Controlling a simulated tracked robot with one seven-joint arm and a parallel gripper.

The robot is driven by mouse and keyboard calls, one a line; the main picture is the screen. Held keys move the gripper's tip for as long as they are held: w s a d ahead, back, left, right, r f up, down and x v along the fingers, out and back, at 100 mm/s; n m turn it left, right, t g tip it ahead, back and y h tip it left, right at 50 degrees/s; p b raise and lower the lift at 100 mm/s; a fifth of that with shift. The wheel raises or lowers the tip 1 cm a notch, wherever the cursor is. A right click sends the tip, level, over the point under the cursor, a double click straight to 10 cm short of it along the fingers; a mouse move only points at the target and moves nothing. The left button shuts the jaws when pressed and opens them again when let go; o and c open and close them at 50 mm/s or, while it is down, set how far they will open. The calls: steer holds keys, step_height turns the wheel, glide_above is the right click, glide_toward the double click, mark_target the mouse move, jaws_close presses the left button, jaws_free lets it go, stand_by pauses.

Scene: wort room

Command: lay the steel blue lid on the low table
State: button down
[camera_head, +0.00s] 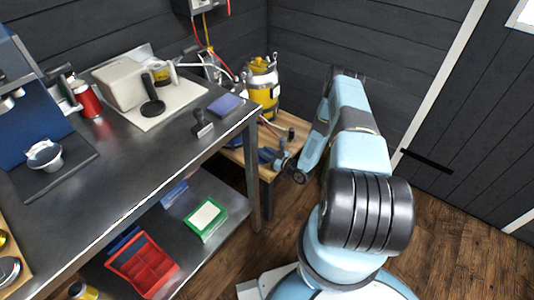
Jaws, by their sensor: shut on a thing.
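The low table (294,125) has a wooden top and dark legs and stands behind the right end of the steel bench. My arm reaches over from the right, and my gripper (268,157) is low over the table's near edge, close to the bench leg. It is shut on what seems to be the steel blue lid (236,142). Only a small dark blue part of the lid shows beyond the bench leg; the bench hides the rest. I cannot tell whether the lid touches the table top.
A yellow and steel vessel (262,84) stands at the back of the low table, with small dark items beside it. The steel bench (150,165) holds a blue pad (226,104) and a dark stamp-like tool (202,124). A red tray (142,266) lies on its lower shelf.

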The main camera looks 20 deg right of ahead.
steer(key=c, duration=0.8)
jaws_free()
steer(key=shift+f, duration=0.1)
